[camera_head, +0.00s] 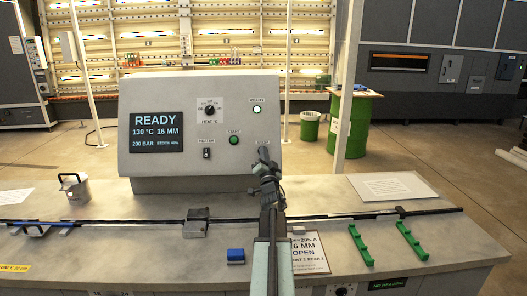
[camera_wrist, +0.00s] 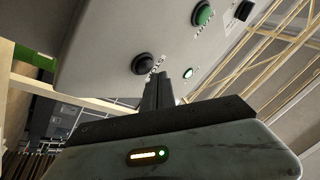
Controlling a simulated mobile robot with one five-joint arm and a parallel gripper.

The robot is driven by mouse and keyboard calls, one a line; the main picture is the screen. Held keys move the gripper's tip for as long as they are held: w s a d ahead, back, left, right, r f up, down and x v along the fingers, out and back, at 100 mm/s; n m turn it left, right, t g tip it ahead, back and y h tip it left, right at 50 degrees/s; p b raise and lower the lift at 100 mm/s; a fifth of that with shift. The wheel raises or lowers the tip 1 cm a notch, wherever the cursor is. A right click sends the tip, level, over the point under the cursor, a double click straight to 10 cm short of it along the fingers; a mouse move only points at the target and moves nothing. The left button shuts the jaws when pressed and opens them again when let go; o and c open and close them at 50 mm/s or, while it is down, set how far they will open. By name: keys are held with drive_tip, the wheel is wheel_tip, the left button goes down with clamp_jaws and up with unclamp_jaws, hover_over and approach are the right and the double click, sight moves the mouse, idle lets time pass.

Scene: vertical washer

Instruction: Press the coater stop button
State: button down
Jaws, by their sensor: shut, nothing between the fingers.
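The grey control panel (camera_head: 200,100) stands on the bench in the head view. In the wrist view, a black round button (camera_wrist: 143,64) sits on the panel with a small, hard-to-read label beside it; its place beside the green start button (camera_wrist: 203,14) fits the stop button. My gripper (camera_head: 263,152) is in front of the panel's lower right and hides that button in the head view. In the wrist view my gripper (camera_wrist: 157,76) is shut and empty, its tips beside the label, below and right of the black button. I cannot tell whether they touch the panel.
The green start button (camera_head: 234,140), lit ready lamp (camera_head: 257,109), heater switch (camera_head: 207,153) and heat knob (camera_head: 210,110) are nearby. The display (camera_head: 156,132) reads READY. A long dark rod (camera_head: 340,216) lies along the bench, with a blue block (camera_head: 236,256) in front.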

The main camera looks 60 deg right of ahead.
drive_tip(key=s+a+r+p, duration=0.1)
drive_tip(key=a, duration=0.1)
drive_tip(key=s+a+r+p, duration=0.1)
drive_tip(key=shift+s+a+r, duration=0.1)
drive_tip(key=shift+s+a, duration=0.2)
drive_tip(key=shift+a, duration=0.05)
idle(0.7)
drive_tip(key=shift+s, duration=0.1)
